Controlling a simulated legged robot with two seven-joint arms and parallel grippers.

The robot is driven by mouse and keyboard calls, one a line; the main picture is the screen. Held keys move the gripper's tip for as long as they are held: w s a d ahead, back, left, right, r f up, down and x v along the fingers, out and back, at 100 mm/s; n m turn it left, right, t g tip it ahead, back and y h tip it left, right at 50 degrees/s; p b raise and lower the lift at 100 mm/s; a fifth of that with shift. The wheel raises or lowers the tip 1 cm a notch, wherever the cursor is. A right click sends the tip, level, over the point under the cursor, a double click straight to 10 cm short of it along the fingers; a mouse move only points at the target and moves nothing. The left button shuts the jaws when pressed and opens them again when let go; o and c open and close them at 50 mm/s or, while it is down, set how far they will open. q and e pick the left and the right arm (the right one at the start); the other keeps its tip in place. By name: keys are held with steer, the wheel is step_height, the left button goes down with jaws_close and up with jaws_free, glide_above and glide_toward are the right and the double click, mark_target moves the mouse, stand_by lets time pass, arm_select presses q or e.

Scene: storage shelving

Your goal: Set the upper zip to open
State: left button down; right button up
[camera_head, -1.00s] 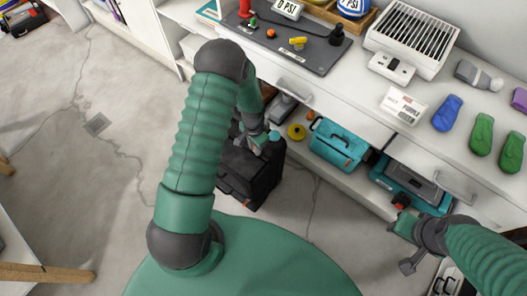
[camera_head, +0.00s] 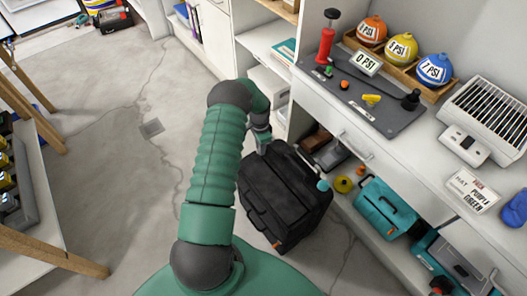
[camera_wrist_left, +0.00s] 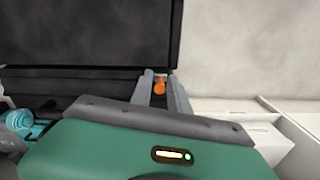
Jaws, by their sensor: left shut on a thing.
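A black bag (camera_head: 285,195) stands on the floor beside the shelving, in the middle of the head view. My left gripper (camera_head: 263,143) is at the bag's upper far edge. In the left wrist view the dark side of the bag (camera_wrist_left: 90,35) fills the upper left. There my left gripper (camera_wrist_left: 160,78) is shut on an orange zip pull (camera_wrist_left: 159,88), which shows between the two grey fingers. A small orange spot (camera_head: 277,245) shows low on the bag's near side. How far the upper zip is open cannot be told. My right gripper is out of view.
White shelving (camera_head: 330,105) runs along the right, with a teal toolbox (camera_head: 385,207) and a yellow disc (camera_head: 343,184) on the low shelf close to the bag. Wooden legs (camera_head: 50,250) stand at the left. The floor (camera_head: 120,190) left of the bag is clear.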

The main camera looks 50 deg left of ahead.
arm_select(q)
steer(key=shift+w+a+r, duration=0.1)
steer(key=shift+a, duration=0.1)
steer(key=c, duration=1.5)
jaws_free()
steer(key=shift+a, duration=0.1)
step_height(320, 180, up, 16)
steer(key=p, duration=0.4)
steer(key=shift+r, duration=0.25)
